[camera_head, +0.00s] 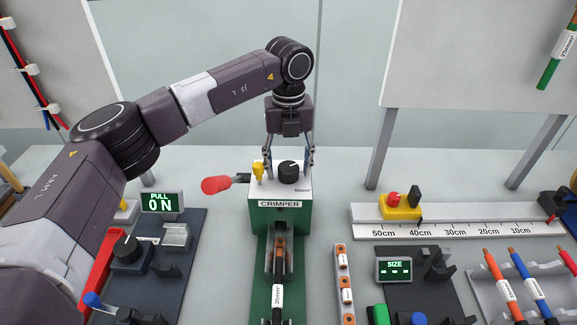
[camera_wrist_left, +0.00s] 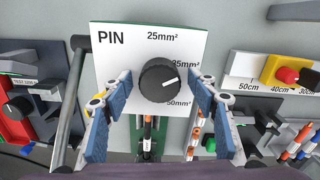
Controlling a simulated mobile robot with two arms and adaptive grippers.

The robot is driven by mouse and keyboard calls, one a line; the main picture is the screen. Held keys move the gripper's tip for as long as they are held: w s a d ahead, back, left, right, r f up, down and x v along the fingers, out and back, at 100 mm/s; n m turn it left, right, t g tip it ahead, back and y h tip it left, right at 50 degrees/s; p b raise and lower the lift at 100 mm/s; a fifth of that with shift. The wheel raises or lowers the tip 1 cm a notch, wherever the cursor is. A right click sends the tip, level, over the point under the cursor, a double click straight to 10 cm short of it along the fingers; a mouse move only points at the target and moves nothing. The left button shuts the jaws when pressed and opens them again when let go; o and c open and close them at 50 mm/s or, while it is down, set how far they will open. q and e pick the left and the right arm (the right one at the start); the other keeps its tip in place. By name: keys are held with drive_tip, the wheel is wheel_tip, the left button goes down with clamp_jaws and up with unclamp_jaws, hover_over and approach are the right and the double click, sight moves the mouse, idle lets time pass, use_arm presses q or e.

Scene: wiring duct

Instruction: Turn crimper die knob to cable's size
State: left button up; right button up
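The crimper (camera_head: 279,218) is a green box with a white top and a black die knob (camera_head: 288,172). In the left wrist view the knob (camera_wrist_left: 158,80) has a white pointer line aimed right and slightly up, near the partly hidden 35mm² mark. The 25mm² mark is above it, 50mm² below right. My left gripper (camera_head: 290,166) is open and points down over the crimper; its fingers (camera_wrist_left: 160,88) stand either side of the knob with visible gaps. A black cable (camera_head: 278,300) with a white label, apparently 25mm², lies in front of the crimper. My right gripper is not in view.
A red-handled lever (camera_head: 216,185) and a yellow part (camera_head: 258,171) are beside the knob. A ruler rail (camera_head: 460,230), a size display (camera_head: 394,269) and several cables are right.

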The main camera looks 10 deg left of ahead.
sight(289, 166)
use_arm(q)
wheel_tip(289, 166, up, 12)
idle(0.7)
drive_tip(key=shift+r, duration=0.1)
